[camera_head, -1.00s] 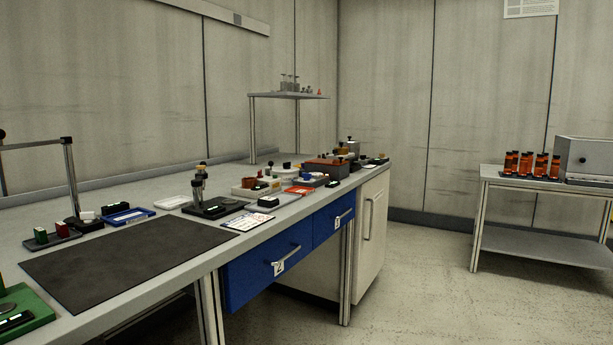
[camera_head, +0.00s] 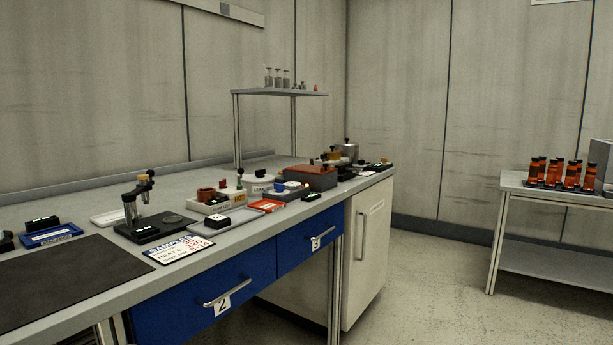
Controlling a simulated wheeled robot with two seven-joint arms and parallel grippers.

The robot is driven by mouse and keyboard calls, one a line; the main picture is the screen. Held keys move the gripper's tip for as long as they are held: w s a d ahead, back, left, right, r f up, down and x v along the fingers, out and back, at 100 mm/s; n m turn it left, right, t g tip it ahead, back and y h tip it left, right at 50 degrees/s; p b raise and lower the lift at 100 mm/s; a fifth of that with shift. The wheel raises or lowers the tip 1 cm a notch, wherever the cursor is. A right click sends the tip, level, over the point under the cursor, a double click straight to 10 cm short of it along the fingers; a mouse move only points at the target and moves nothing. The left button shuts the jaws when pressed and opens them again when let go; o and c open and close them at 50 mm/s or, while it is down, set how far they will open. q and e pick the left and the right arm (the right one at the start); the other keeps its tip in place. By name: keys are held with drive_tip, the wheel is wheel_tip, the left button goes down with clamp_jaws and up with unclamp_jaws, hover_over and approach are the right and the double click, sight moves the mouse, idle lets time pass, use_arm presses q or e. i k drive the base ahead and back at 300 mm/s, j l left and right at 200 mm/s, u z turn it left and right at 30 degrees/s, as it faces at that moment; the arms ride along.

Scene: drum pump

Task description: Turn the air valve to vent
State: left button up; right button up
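I cannot pick out the air valve for certain; the small fittings on the bench are too small to tell apart. Several devices with knobs stand towards the bench's far end: a grey box with a reddish top (camera_head: 310,178), a round white piece (camera_head: 258,185) with a black knob, and a silver pot (camera_head: 346,151) with a dark knob behind them. Nearer stands a black-based device with an upright cylinder and a tan-topped post (camera_head: 146,188). Neither of my grippers shows in the head view.
The long grey bench (camera_head: 70,215) runs along the left wall, with blue drawers (camera_head: 205,295) and a white cabinet (camera_head: 368,245) below. A dark mat (camera_head: 65,280) lies at the near left. A side table (camera_head: 545,240) with orange bottles stands right. Open floor lies between.

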sight(278, 188)
drive_tip(key=i+l, duration=0.7)
drive_tip(key=l, duration=0.2)
drive_tip(key=i+l+u, duration=0.1)
drive_tip(key=i+l, duration=0.6)
drive_tip(key=l, duration=0.2)
drive_tip(key=i+l, duration=0.3)
drive_tip(key=l, duration=0.15)
drive_tip(key=u, duration=0.05)
